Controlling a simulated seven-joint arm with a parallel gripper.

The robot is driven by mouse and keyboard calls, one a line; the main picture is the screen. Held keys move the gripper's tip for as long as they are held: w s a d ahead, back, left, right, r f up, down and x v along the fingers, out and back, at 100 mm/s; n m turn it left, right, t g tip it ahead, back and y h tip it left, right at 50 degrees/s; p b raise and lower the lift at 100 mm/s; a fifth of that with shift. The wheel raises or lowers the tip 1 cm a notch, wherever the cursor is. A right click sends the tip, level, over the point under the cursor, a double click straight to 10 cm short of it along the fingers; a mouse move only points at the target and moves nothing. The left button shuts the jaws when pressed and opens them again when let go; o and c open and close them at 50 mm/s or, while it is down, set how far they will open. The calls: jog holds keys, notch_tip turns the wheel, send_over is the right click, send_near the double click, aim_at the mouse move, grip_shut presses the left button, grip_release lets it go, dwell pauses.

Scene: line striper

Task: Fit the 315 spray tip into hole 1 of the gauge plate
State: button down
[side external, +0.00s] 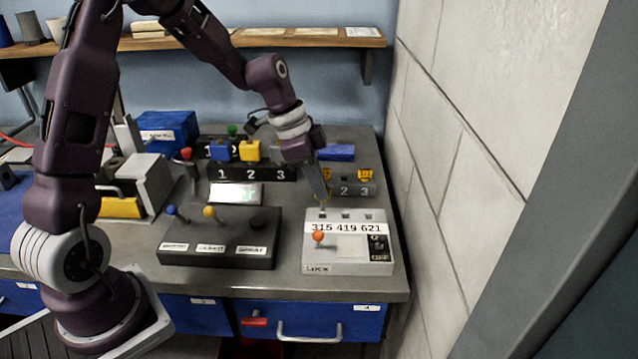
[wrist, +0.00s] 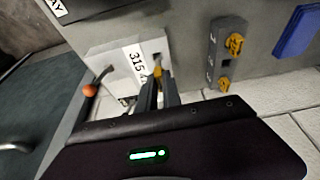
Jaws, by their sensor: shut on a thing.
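My gripper (side external: 323,203) points down at the 315 end of the white tip box (side external: 347,254). It is shut on a small yellow piece, taken as the 315 spray tip (wrist: 157,71), which is mostly hidden between the fingers beside the 315 label in the wrist view. I cannot tell whether the tip is still seated in the box or just above it. The grey gauge plate (side external: 352,190), numbered 2 and 3 where visible, lies behind the box. It also shows in the wrist view (wrist: 214,66) and bears two yellow pieces; its number 1 is hidden by my gripper.
An orange-knobbed lever (side external: 318,237) stands on the box's front left. A dark lever block (side external: 220,250) is to the left. A black numbered rack (side external: 252,173) and a blue block (side external: 337,152) lie behind. A block wall (side external: 450,130) rises close on the right.

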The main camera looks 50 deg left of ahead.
jog(key=shift+f, duration=2.05)
dwell(0.9)
jog(key=c, duration=1.5)
grip_release()
jog(key=shift+o, duration=0.7)
jog(key=shift+o, duration=1.2)
jog(key=v, duration=0.7)
